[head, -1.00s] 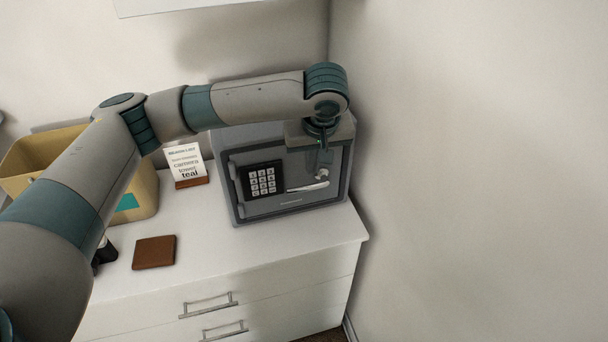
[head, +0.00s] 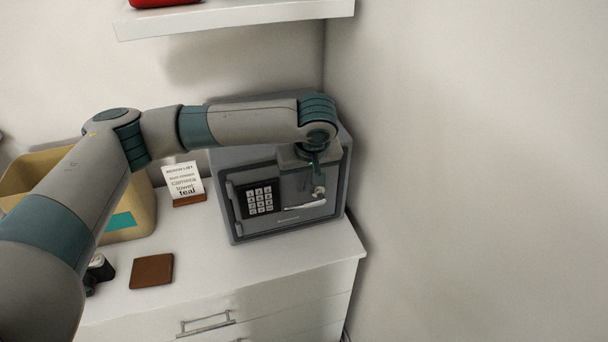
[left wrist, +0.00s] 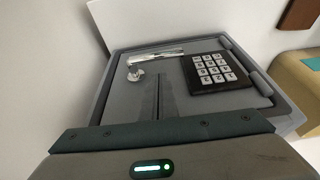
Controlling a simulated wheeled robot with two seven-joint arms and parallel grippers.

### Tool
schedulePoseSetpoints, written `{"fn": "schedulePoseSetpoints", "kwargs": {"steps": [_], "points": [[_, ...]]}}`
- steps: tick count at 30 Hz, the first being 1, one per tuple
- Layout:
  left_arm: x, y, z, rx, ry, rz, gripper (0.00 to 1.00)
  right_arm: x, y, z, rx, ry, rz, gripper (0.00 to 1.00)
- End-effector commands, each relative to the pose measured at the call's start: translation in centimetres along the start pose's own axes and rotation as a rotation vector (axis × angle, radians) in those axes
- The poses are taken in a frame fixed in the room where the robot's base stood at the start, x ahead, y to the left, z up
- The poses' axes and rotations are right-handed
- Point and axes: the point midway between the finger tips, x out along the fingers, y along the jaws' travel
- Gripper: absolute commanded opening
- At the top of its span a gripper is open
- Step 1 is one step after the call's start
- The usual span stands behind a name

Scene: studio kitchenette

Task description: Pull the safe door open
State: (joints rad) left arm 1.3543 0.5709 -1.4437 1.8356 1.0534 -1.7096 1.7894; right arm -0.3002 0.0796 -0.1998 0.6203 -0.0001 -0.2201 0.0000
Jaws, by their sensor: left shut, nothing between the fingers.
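The grey safe (head: 236,210) stands on the white dresser in the corner. Its door looks closed, with a black keypad (head: 260,199), a silver lever handle (head: 305,206) and a small round knob (head: 319,192). My left gripper (head: 316,178) is at the right part of the door front, just above the knob in the head view. In the left wrist view its fingers (left wrist: 160,92) are together with nothing between them, close to the handle (left wrist: 156,57) and knob (left wrist: 135,75). I cannot tell whether they touch the door. My right gripper is not in view.
A printed card (head: 184,181) in a brown stand, a brown wallet-like square (head: 152,270) and a tan bin (head: 140,213) are left of the safe. A wall (head: 470,170) is close on the right. A shelf (head: 235,18) hangs above.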

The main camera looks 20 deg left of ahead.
Motion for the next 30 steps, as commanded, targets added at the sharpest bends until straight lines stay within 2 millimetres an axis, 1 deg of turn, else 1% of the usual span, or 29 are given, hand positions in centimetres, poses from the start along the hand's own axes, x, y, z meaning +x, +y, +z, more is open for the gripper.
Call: {"fn": "schedulePoseSetpoints", "kwargs": {"steps": [1,6,9,13,18,30], "points": [[0.6,-0.1,-0.1,-0.001,-0.001,-0.004,0.00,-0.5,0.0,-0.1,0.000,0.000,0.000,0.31],[3.2,-0.1,-0.1,0.000,0.000,-0.002,0.00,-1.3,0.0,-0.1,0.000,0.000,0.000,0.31],[4.4,-0.1,-0.1,0.000,0.000,-0.002,0.00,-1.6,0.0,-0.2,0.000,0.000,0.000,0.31],[5.6,-0.1,0.0,0.000,0.000,-0.002,0.00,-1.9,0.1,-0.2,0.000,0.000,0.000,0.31],[6.2,0.0,0.0,0.001,0.001,0.000,0.00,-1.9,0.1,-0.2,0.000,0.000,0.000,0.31],[6.2,0.1,0.0,0.006,0.001,0.002,0.00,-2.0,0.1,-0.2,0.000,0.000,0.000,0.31]]}}
